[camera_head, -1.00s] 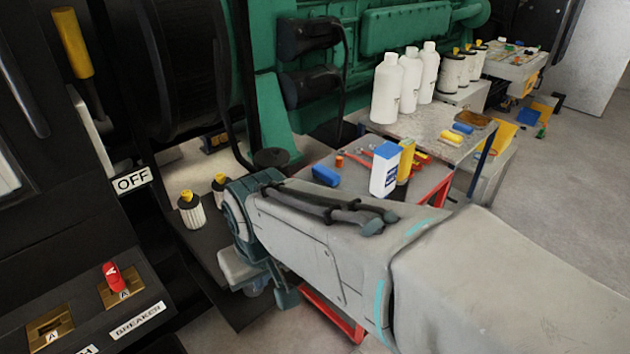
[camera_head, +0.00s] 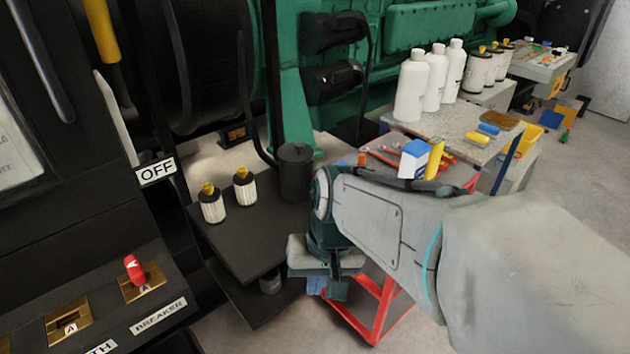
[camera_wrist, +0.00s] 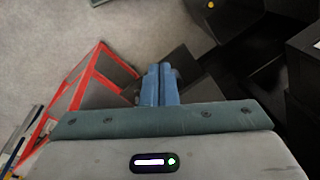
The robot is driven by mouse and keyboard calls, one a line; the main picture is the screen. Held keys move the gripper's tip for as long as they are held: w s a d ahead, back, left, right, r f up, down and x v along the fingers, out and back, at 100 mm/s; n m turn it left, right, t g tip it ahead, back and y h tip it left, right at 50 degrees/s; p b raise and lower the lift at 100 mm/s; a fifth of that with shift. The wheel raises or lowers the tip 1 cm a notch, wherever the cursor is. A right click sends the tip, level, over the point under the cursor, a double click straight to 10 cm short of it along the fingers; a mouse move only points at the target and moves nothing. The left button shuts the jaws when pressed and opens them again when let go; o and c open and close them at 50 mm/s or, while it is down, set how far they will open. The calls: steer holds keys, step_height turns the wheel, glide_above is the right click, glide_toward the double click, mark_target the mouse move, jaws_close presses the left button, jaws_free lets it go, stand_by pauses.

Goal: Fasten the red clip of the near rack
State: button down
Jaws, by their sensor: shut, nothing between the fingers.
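My gripper (camera_wrist: 158,72) points down in the wrist view, its two blue fingers shut together with nothing between them. In the head view my gripper (camera_head: 333,290) hangs beside the dark low stand (camera_head: 245,240) and left of the red-framed cart (camera_head: 377,310). I cannot tell whether this piece is the red clip. No clip on a rack can be made out.
Two white filters with yellow tops (camera_head: 212,206) and a dark canister (camera_head: 296,172) stand on the dark stand. White bottles (camera_head: 411,88) stand on a grey table; a blue-and-white box (camera_head: 413,160) is on the cart.

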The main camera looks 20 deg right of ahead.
step_height(320, 180, down, 6)
steer(key=a+m+g+y+b, duration=0.2)
steer(key=m+y+b, duration=0.1)
steer(key=m+y, duration=0.15)
steer(key=w+d+f+m+t+y+b, duration=0.2)
steer(key=w+f+m+t+y+b, duration=0.2)
steer(key=w+m+t+y+b, duration=0.45)
steer(key=w+d+f+m+t+h+b, duration=0.2)
steer(key=w+d+m+t+h, duration=0.1)
steer(key=d+m+t, duration=0.3)
steer(key=w+d+f+m+t+h+b, duration=0.2)
steer(key=d+m+t, duration=0.4)
steer(key=d+m, duration=0.4)
steer(key=w+d+f+h, duration=0.1)
steer(key=d+h, duration=0.1)
steer(key=d, duration=0.3)
steer(key=shift+w, duration=0.35)
steer(key=r+x, duration=0.2)
steer(key=x, duration=1.1)
steer(key=shift+s+d+r, duration=0.25)
steer(key=shift+s+r, duration=0.1)
